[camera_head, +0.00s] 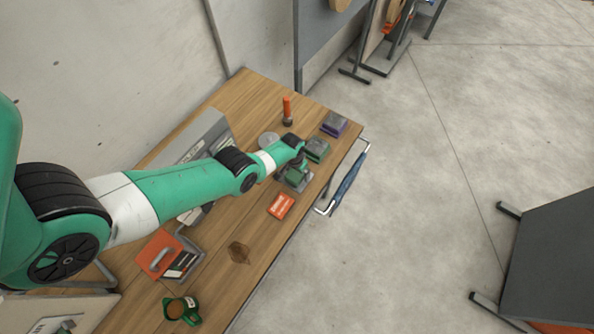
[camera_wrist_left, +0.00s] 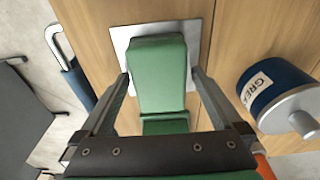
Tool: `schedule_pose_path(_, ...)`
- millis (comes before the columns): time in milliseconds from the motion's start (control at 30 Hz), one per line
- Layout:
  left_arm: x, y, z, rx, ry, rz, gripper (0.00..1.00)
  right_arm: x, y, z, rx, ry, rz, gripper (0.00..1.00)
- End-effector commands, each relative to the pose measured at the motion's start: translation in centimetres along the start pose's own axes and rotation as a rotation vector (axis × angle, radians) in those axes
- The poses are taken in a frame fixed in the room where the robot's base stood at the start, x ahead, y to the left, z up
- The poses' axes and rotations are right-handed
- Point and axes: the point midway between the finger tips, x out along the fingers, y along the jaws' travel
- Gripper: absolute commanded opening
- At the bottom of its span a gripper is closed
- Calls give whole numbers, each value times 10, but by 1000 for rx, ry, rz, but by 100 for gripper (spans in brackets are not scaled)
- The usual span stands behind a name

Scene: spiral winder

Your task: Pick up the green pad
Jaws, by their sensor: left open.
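My left gripper (camera_head: 296,173) is over the right part of the wooden bench in the head view. In the left wrist view my left gripper (camera_wrist_left: 160,78) is open, with a finger on each side of a green block (camera_wrist_left: 159,72). The block stands on a thin pale grey plate (camera_wrist_left: 200,35); the plate (camera_head: 300,186) partly shows under the gripper in the head view. A green-sided block with a grey top (camera_head: 317,150) lies just beyond the gripper. I cannot tell which green piece the task calls the pad. My right gripper is not in view.
A purple-sided block (camera_head: 333,124) lies beyond the green-sided one. An orange-handled tool (camera_head: 287,106) stands behind. An orange box (camera_head: 280,205) lies near the bench edge. A blue handle (camera_head: 350,178) sticks out past it.

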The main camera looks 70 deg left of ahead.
Motion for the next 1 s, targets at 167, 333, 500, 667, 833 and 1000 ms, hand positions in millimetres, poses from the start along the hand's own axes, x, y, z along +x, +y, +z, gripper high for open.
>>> schedule_pose_path(167, -2, 0, 0, 0, 0, 0, 100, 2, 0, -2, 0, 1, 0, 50)
schedule_pose_path(333, -1, 0, 0, 0, 0, 0, 100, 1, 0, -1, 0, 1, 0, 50)
schedule_pose_path(500, 2, 0, 0, 0, 0, 0, 100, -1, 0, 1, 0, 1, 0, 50)
schedule_pose_path(667, 3, 0, 0, 0, 0, 0, 100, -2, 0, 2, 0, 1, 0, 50)
schedule_pose_path(833, 3, 0, 0, 0, 0, 0, 100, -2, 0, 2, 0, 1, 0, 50)
schedule_pose_path(1000, 3, 0, 0, 0, 0, 0, 80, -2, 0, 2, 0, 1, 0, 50)
